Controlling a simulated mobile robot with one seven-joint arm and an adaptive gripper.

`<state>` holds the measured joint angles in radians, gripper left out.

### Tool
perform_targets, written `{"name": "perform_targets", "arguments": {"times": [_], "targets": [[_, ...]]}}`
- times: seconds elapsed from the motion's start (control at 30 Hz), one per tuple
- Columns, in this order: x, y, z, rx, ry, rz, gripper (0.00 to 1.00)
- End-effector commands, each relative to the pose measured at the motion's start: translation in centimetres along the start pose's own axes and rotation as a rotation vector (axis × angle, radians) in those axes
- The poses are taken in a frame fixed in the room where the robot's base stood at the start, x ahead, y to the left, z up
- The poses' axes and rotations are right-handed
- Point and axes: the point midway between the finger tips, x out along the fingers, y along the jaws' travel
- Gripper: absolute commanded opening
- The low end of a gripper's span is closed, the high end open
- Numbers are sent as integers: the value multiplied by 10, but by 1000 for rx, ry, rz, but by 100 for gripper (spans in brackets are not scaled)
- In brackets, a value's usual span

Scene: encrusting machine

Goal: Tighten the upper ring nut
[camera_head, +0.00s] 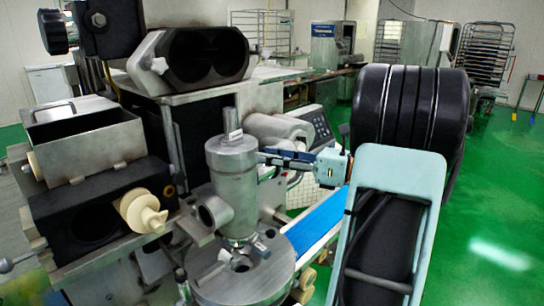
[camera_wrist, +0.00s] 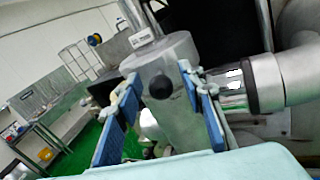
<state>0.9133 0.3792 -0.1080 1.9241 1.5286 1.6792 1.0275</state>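A grey metal upright cylinder (camera_head: 232,180) stands on a round metal base (camera_head: 245,283), with a small block on its top and an open side port. Its upper part (camera_wrist: 160,62) also shows in the wrist view, with a dark round knob (camera_wrist: 160,87) on its face. A shiny collar with a black band (camera_wrist: 252,84) sits on a side pipe at the right. I cannot tell for sure which part is the upper ring nut. My gripper (camera_head: 262,156) is beside the cylinder's upper right side. Its blue-padded fingers (camera_wrist: 164,84) are apart, with the cylinder showing between them and nothing visibly held.
A metal hopper box (camera_head: 85,142) and a cream knob (camera_head: 143,212) are at the left. A dark twin-bore housing (camera_head: 205,55) stands behind the cylinder. A blue conveyor belt (camera_head: 318,222) runs below my arm. Green floor (camera_head: 495,185) is open at the right.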

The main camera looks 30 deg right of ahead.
Motion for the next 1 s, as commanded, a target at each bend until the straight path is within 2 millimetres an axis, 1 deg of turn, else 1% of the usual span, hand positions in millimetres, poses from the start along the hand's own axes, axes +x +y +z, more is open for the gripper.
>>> {"name": "perform_targets", "arguments": {"times": [0.17,0.27,0.37,0.6,0.7,0.83,1.0], "targets": [[-4,-1,-1,1,1,-2,36],[-15,-1,-1,1,1,-3,36],[-34,-1,0,1,0,-5,36],[-86,-1,0,1,0,-4,36],[-102,-1,0,0,0,-2,36],[-115,-1,0,0,-1,-1,36],[-121,0,0,0,1,0,36]]}}
